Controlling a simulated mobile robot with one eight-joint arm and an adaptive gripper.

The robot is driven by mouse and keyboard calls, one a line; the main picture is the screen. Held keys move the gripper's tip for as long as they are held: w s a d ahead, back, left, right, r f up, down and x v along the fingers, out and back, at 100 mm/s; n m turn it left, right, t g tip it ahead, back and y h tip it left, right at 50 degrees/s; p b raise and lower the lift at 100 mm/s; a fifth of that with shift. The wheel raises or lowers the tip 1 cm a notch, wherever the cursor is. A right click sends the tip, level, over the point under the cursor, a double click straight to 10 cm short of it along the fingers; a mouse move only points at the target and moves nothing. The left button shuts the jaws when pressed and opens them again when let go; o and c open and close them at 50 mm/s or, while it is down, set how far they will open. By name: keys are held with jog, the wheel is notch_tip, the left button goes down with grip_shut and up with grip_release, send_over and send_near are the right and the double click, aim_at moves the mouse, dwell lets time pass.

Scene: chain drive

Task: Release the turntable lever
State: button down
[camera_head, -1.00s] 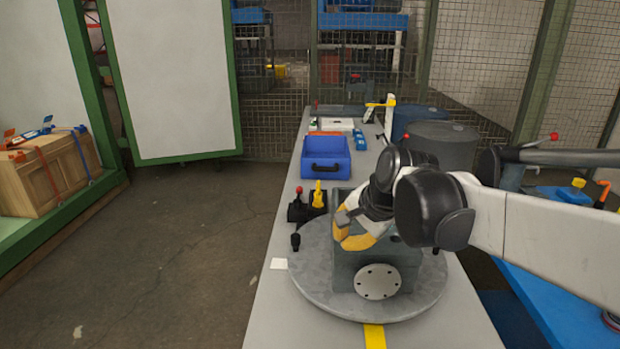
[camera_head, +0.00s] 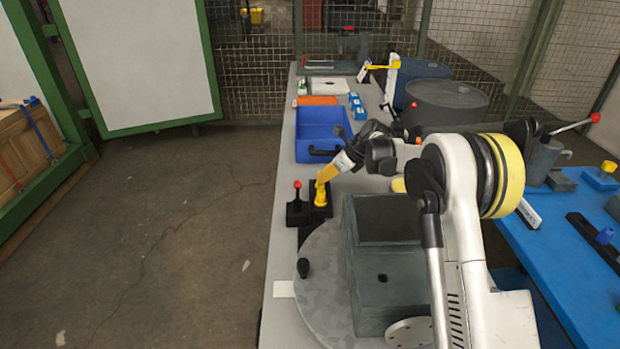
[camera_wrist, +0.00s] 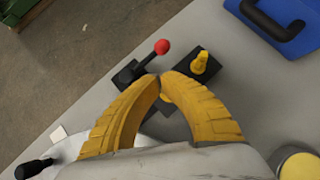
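The turntable (camera_head: 318,305) is a round grey disc on the bench, carrying a dark grey block (camera_head: 385,275). A black knob (camera_head: 303,268) stands at its left rim. Just beyond the disc, a black lever with a red ball (camera_head: 297,186) stands beside a yellow lever (camera_head: 320,197) on a black base. The wrist view shows the red ball (camera_wrist: 162,46) and yellow lever (camera_wrist: 200,62) too. My gripper (camera_head: 326,178) is above these levers. In the wrist view its yellow fingertips (camera_wrist: 160,76) nearly meet, with nothing visibly held; the red-ball lever is left, the yellow one right.
A blue bin (camera_head: 318,130) stands beyond the levers. A white card (camera_head: 284,289) lies near the bench's left edge. Dark drums (camera_head: 445,105) stand right of the bench. A blue table (camera_head: 560,225) is at the right. The floor at left is clear.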

aim_at(298, 194)
jog(key=shift+w+f, duration=0.15)
jog(key=shift+w, duration=0.05)
jog(key=shift+s, duration=0.1)
jog(key=b+x, duration=0.3)
jog(key=x, duration=0.7)
jog(key=shift+a, duration=0.1)
dwell(0.3)
